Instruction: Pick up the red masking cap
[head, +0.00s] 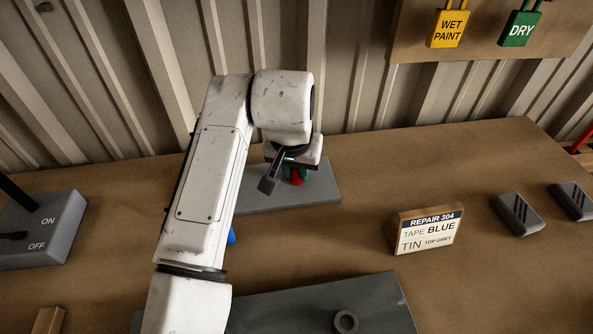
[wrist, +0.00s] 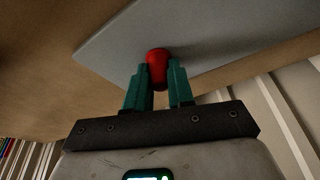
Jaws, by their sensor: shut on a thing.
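The red masking cap (wrist: 157,67) is a small rounded red piece between the two green fingers of my gripper (wrist: 158,85) in the wrist view. The fingers are shut on its sides. In the head view, the red cap (head: 297,177) shows just below my gripper (head: 296,172), over the grey plate (head: 322,192) at the back of the table. Part of the cap and the fingers is hidden by my wrist. I cannot tell whether the cap touches the plate.
A sign block (head: 427,232) reading "REPAIR 304" and dark blocks (head: 518,214) (head: 572,201) stand right. A grey ON/OFF box (head: 42,232) is at left. A blue thing (head: 231,237) is partly behind my arm. A nearer grey plate (head: 385,300) bears a ring (head: 346,321). The corrugated wall (head: 350,80) is close behind.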

